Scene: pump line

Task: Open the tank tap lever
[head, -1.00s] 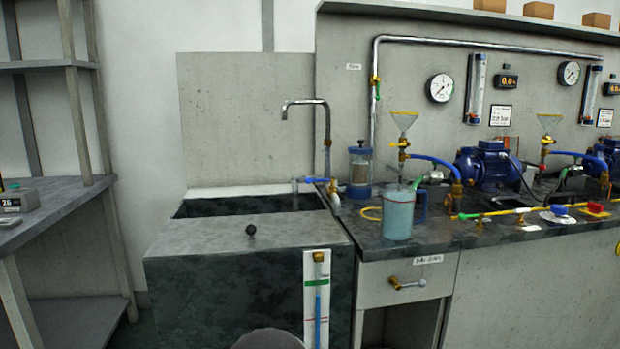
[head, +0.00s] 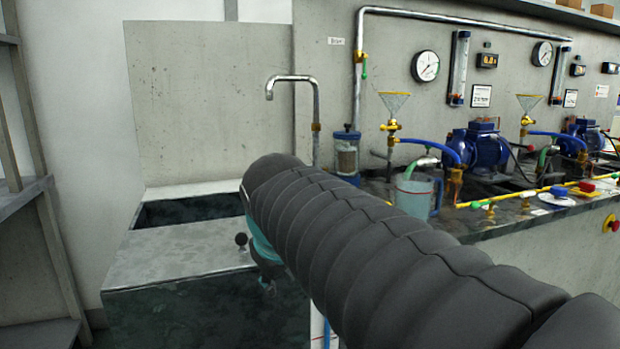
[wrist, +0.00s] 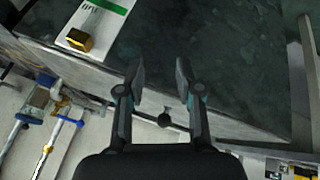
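The dark stone tank (head: 185,255) stands at the left in the head view. A black ball knob (head: 241,239) shows at its top, beside my gripper (head: 268,278). In the wrist view the knob (wrist: 165,119) appears between the fingers of my gripper (wrist: 158,82), with a thin grey bar beside it. The two fingers are apart with nothing held between them. I cannot tell how far the knob is from them, nor surely whether it is the tap lever. My sleeved arm hides the tank's right corner in the head view.
A white level plate (wrist: 92,22) with a brass fitting (wrist: 80,40) is on the tank near my gripper. A curved metal spout (head: 293,78) rises behind the tank. A jug (head: 413,195) and blue pumps (head: 475,148) stand on the bench to the right.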

